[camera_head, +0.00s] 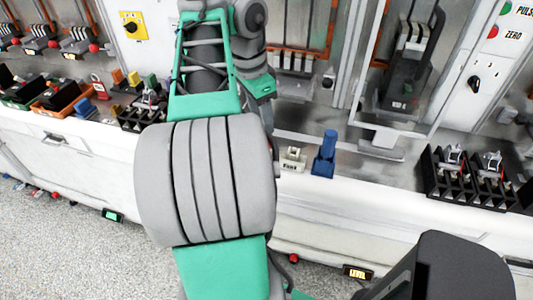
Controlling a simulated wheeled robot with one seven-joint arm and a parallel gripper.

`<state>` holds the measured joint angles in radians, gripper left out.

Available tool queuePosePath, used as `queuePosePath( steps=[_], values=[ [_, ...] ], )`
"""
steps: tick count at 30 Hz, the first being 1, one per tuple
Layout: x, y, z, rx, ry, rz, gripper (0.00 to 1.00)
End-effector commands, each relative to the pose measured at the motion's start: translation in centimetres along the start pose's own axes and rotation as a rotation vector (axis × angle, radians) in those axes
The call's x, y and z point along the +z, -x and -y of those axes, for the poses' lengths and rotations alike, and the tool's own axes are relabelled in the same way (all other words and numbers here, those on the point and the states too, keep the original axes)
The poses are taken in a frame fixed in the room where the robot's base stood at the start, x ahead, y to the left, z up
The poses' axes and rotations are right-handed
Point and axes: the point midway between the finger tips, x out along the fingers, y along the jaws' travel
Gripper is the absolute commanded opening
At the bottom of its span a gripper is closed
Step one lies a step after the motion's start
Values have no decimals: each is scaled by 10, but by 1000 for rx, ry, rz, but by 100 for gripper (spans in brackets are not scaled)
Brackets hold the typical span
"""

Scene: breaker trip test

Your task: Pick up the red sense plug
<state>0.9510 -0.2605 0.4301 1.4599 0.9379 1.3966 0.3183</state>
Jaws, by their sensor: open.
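I cannot single out the red sense plug for sure. Small red parts show in the black rack (470,180) at the right, among small pale pieces. Red also shows in the smaller black rack (143,112) left of my arm. A red padlock-like piece (100,87) stands on the ledge at the left. My grey and green arm runs up the middle of the view and hides part of the bench behind it. My gripper's fingertips do not show.
A blue upright piece (325,155) and a small cream labelled block (293,159) stand on the white bench (340,205). Coloured bins (60,98) line the left ledge. A panel with a black switch (474,84) is at the right. Speckled floor (80,255) lies in front.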

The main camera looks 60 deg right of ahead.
Motion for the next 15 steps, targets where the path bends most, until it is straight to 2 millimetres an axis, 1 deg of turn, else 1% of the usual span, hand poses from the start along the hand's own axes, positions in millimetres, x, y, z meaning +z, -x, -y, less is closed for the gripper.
queuePosePath(
  steps=[1, 5, 10, 12, 15],
  values=[
    [0, -12, -1, 1, -7, 1, 51],
    [-1, -30, 0, 0, -3, 0, 51],
    [-7, -61, 2, -1, -1, -2, 51],
    [-7, -70, 2, -2, 0, -2, 51],
    [-7, -73, 3, -3, 2, -3, 51]
  ],
)
